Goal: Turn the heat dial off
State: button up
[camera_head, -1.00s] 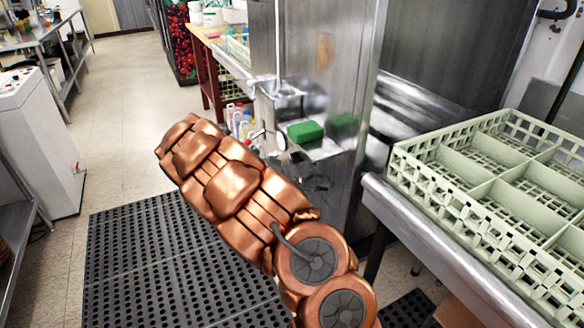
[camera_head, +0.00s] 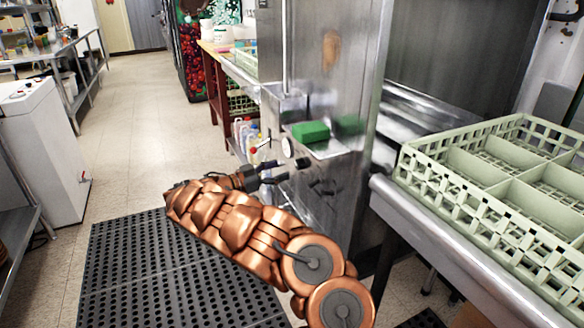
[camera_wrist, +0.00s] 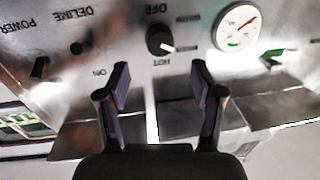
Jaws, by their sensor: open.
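The heat dial (camera_wrist: 160,40) is a round black knob with a white pointer on a shiny metal panel in the wrist view. The panel shows upside down there. "OFF" stands above the dial and "HOT" below it in the picture. The white pointer aims down and right, towards the "HOT" side. My gripper (camera_wrist: 160,76) is open, its two fingers apart below the dial in the picture, with nothing between them. In the head view my gripper (camera_head: 272,173) points right at the metal machine's front. Contact with the dial is not visible.
A round gauge (camera_wrist: 238,27) with a red needle sits beside the dial. A "DELIME" switch (camera_wrist: 80,47) and a "POWER" switch (camera_wrist: 39,68) are on its other side. A green block (camera_head: 311,131) lies on a ledge above. A green rack (camera_head: 480,160) stands at right.

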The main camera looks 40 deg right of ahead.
aim_at(297, 165)
jog(key=x, duration=0.6)
jog(key=shift+s+d, duration=0.1)
jog(key=shift+d, duration=0.05)
jog(key=c, duration=1.2)
